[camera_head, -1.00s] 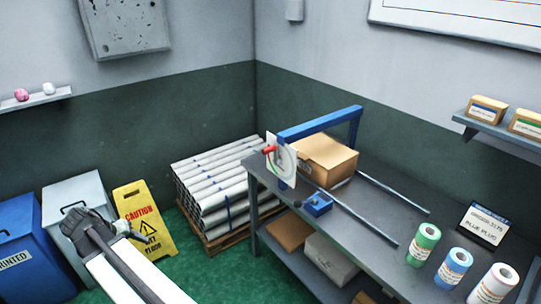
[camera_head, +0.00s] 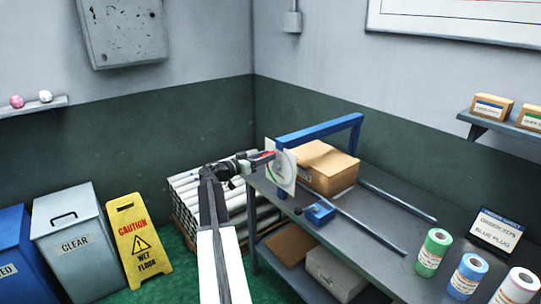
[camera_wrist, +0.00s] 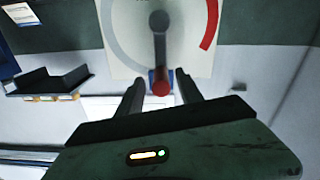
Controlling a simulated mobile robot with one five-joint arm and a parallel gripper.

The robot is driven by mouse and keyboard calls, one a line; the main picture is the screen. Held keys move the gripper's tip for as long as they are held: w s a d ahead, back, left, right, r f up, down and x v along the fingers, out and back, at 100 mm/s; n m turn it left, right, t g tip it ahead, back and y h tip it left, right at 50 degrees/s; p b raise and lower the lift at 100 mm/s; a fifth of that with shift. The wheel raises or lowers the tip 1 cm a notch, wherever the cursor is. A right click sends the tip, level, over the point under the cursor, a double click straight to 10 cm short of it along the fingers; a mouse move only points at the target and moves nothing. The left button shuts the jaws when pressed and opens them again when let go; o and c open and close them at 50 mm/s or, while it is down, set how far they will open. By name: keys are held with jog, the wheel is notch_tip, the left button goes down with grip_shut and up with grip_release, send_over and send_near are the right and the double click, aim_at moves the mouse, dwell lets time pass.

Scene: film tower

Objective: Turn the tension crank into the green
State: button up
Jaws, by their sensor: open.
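The tension crank shows in the wrist view as a dark arm (camera_wrist: 160,50) on a round hub, pointing down to a red knob (camera_wrist: 160,88). Behind it is a pale dial plate (camera_wrist: 125,60) with a grey arc at left and a red arc (camera_wrist: 211,22) at right. No green part shows in the wrist view. My gripper (camera_wrist: 159,84) is open, with one finger on each side of the knob and gaps visible. In the head view my gripper (camera_head: 268,157) is at the plate (camera_head: 283,176), on the blue frame (camera_head: 318,130), partly hiding the crank.
The grey workbench (camera_head: 395,215) holds a cardboard box (camera_head: 328,170), a blue block (camera_head: 320,213), metal rods and several rolls. White tubes (camera_head: 185,195) are stacked left of it. A yellow wet floor sign (camera_head: 140,240) and bins stand at the left.

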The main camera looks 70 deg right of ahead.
jog(key=shift+x, duration=1.35)
grip_shut()
dwell(0.3)
